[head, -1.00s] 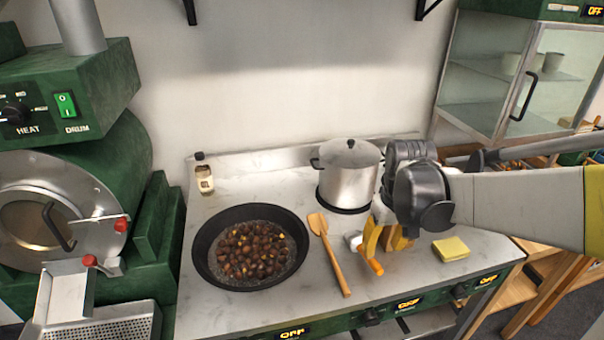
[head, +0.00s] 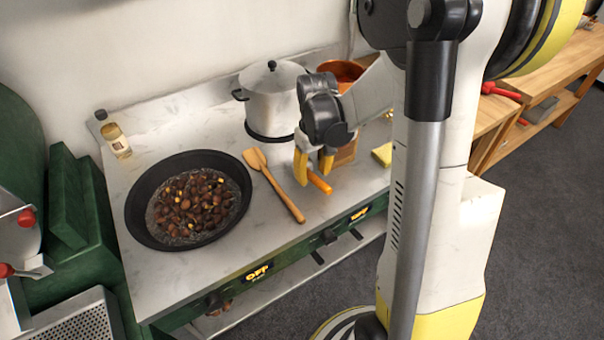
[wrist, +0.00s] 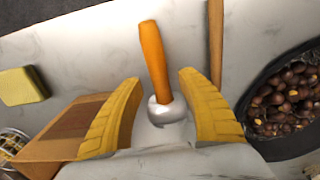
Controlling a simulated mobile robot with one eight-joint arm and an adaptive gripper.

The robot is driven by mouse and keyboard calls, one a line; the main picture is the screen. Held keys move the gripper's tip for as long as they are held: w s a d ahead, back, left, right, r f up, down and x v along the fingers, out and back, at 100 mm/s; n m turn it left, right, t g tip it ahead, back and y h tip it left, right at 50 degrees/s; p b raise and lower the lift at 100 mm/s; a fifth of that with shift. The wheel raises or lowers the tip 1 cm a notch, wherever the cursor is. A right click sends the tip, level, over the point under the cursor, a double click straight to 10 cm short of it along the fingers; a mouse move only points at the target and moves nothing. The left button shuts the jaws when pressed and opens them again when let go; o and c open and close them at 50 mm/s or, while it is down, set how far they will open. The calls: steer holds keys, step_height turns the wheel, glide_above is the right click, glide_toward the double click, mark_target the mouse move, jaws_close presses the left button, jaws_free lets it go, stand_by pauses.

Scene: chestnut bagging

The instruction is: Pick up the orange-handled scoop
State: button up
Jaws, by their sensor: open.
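The scoop has an orange handle (wrist: 153,60) and a shiny metal head (wrist: 168,110). In the wrist view it lies on the pale worktop between the two yellow fingers of my gripper (wrist: 158,95), with clear space on both sides. Its handle points away past the fingertips. My gripper (head: 314,162) is open, pointing down at the worktop to the right of the wooden spatula. In the head view only the orange handle (head: 319,183) shows beside the fingers; the metal head is hidden behind them.
A wooden spatula (head: 273,184) lies close left of the scoop. Beyond it is a black pan (head: 137,215) of chestnuts. A steel pot (head: 275,105) stands behind. A wooden box (wrist: 72,128) and a yellow sponge (wrist: 22,85) are near my gripper. An oil bottle (head: 117,140) stands far left.

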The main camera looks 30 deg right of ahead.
mark_target(313, 175)
step_height(313, 175, down, 2)
steer(key=shift+f, duration=0.1)
jaws_close()
steer(key=shift+r, duration=0.25)
step_height(313, 175, up, 10)
steer(key=p, duration=0.4)
steer(key=shift+f, duration=0.1)
